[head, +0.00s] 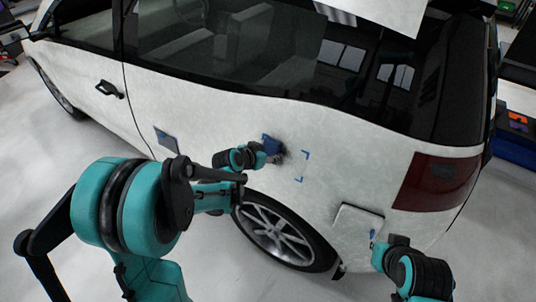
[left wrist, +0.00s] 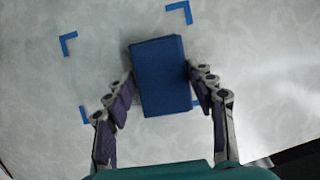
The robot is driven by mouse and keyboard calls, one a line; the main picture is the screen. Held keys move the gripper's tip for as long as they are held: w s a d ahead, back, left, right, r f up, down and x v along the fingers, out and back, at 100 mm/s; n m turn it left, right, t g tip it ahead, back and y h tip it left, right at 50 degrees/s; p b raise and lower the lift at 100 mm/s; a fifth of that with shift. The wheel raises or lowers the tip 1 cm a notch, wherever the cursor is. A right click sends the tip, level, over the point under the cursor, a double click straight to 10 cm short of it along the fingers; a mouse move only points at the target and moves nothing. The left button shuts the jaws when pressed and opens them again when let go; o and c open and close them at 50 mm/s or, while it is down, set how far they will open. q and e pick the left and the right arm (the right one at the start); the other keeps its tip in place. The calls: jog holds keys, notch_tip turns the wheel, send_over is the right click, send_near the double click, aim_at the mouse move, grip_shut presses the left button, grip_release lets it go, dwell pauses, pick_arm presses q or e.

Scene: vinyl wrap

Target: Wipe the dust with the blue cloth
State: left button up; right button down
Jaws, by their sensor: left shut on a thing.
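The blue cloth (left wrist: 160,75) looks like a thick, block-shaped pad. It sits between the two fingers of my left gripper (left wrist: 163,85), which is shut on it. In the head view the cloth (head: 269,141) and the left gripper (head: 272,152) are at the white car's side panel, above the rear wheel. I cannot tell whether the cloth touches the panel. Blue corner marks (left wrist: 178,12) frame the area around the cloth; some also show in the head view (head: 305,155). No distinct dust can be made out on the mottled panel. My right gripper (head: 378,250) is low at the right; its fingers are unclear.
The white car (head: 350,150) fills most of the head view. Its rear wheel (head: 275,235) is below the left gripper. A square flap (head: 358,222) is near the right gripper, and a small grey-blue piece (head: 166,139) is on the door side. Grey floor (head: 500,240) is open at the right.

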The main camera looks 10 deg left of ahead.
pick_arm(q)
jog(key=shift+s+d+f+b, duration=0.15)
jog(key=shift+s+d, duration=0.5)
jog(key=shift+d, duration=1.25)
jog(key=shift+s+d+r+b, duration=0.1)
jog(key=shift+s+d, duration=0.5)
jog(key=shift+d, duration=1.3)
jog(key=shift+s+d+f+b, duration=0.15)
jog(key=shift+s+d, duration=0.5)
jog(key=shift+d, duration=1.25)
jog(key=shift+r, duration=0.1)
jog(key=s+a+r+p, duration=0.1)
jog(key=s, duration=0.4)
jog(key=shift+s+a+r+p, duration=0.2)
jog(key=shift+s+a+p, duration=0.1)
jog(key=shift+a, duration=0.1)
jog(key=s, duration=0.2)
jog(key=a+p, duration=0.1)
jog(key=shift+s+r, duration=0.3)
jog(key=shift+s, duration=0.1)
